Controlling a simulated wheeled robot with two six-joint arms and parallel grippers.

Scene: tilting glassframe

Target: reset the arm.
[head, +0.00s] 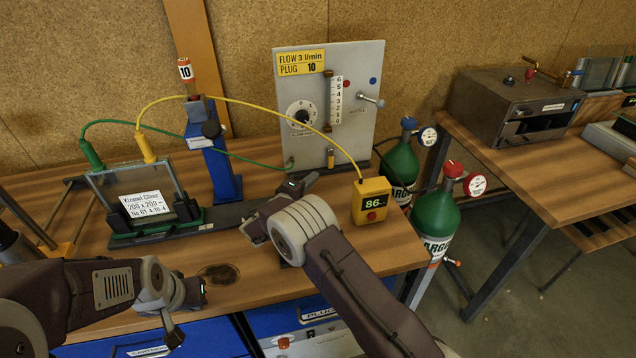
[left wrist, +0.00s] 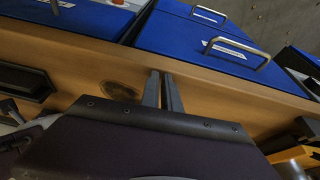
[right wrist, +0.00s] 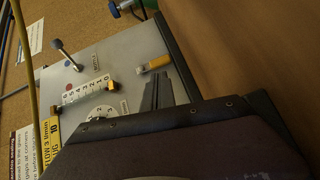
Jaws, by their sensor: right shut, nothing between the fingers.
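My right arm reaches in from the lower right in the head view. Its gripper (head: 311,180) is shut and empty above the bench, in front of the grey flow panel (head: 360,120). In the right wrist view its fingers (right wrist: 158,90) lie together before the panel's dial (right wrist: 105,112) and scale. My left arm comes in at the lower left of the head view, low by the bench's front edge. Its fingers (left wrist: 163,90) show close together and empty in the left wrist view, beside a dark round stain (left wrist: 120,90) on the wood. Its fingertips are unclear in the head view.
A glass pane in a frame (head: 145,195) stands on the bench at left, with green and yellow leads. A blue stand (head: 215,160) is behind it. A yellow meter (head: 371,201) is near the bench's right end. Green gas bottles (head: 436,213) stand beyond. Blue drawers (left wrist: 215,50) are below.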

